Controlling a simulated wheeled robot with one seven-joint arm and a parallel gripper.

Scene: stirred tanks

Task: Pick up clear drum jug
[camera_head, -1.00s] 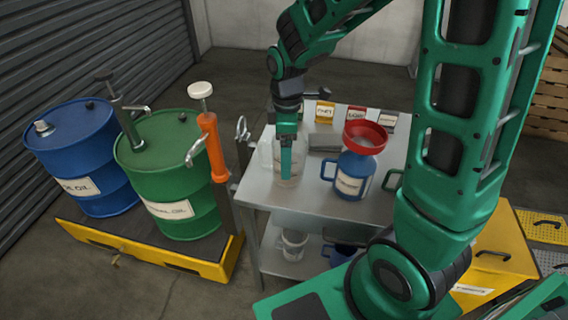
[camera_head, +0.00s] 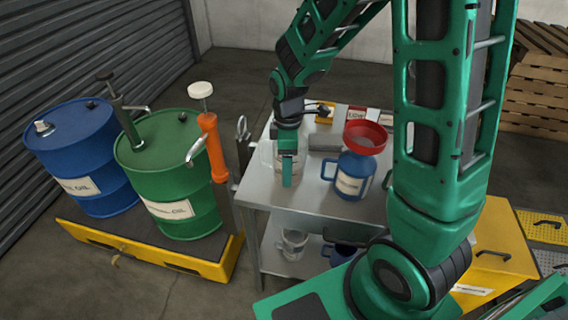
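The clear drum jug (camera_head: 276,164) stands on the left part of the metal cart's top (camera_head: 300,200). It is see-through and hard to make out, with its handle side toward the left. My gripper (camera_head: 287,172) points down at the jug and covers much of it in this view. The fingers show as one green block, so I cannot tell their gap or whether they touch the jug.
A blue jug with a red funnel (camera_head: 352,172) stands close on the right. A grey block (camera_head: 324,141) and small labelled boxes (camera_head: 356,115) are behind. An orange hand pump (camera_head: 213,148) and a green drum (camera_head: 170,165) are left. More jugs (camera_head: 292,245) sit on the lower shelf.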

